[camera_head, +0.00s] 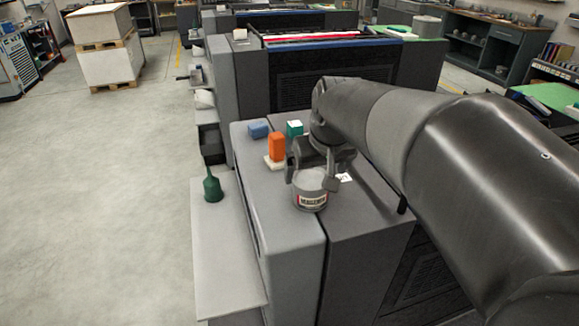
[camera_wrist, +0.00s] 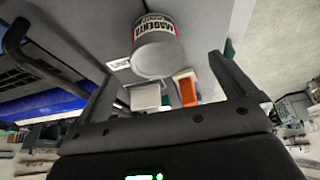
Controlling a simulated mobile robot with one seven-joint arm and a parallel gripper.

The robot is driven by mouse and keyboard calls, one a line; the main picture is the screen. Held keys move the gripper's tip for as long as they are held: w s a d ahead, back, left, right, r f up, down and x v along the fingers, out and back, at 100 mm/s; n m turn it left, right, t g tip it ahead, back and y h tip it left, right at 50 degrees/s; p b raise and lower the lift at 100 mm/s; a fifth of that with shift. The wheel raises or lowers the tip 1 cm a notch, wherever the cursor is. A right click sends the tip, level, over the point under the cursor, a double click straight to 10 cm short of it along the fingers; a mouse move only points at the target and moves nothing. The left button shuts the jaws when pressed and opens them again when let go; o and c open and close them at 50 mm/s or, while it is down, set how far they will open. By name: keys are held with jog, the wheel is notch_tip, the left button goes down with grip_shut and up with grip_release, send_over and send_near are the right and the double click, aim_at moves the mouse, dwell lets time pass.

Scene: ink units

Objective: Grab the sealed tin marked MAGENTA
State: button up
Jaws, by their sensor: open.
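The tin marked MAGENTA (camera_head: 309,198) is a grey can with a white label and a red band, upright on the grey top of the press unit (camera_head: 350,225). My gripper (camera_head: 311,181) is open, with one finger on each side of the tin in the head view. In the wrist view the tin (camera_wrist: 158,56) appears upside down, label readable, between and ahead of the spread fingers (camera_wrist: 165,72). A gap shows between the tin and each finger there. The tin's far side is hidden in the head view.
An orange object on a pale base (camera_head: 277,147), a blue block (camera_head: 258,130) and a green-and-white box (camera_head: 295,128) stand behind the tin. A white card (camera_head: 344,177) lies beside it. A green spouted can (camera_head: 212,187) stands on the lower step (camera_head: 222,245).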

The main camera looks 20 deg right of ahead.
aim_at(310, 185)
jog(key=shift+w+d+f, duration=0.2)
jog(key=shift+w+d, duration=0.3)
jog(key=shift+w, duration=0.35)
jog(key=x, duration=1)
jog(key=shift+w+f, duration=0.25)
jog(key=shift+w, duration=0.05)
jog(key=shift+r, duration=0.1)
jog(key=c, duration=1.2)
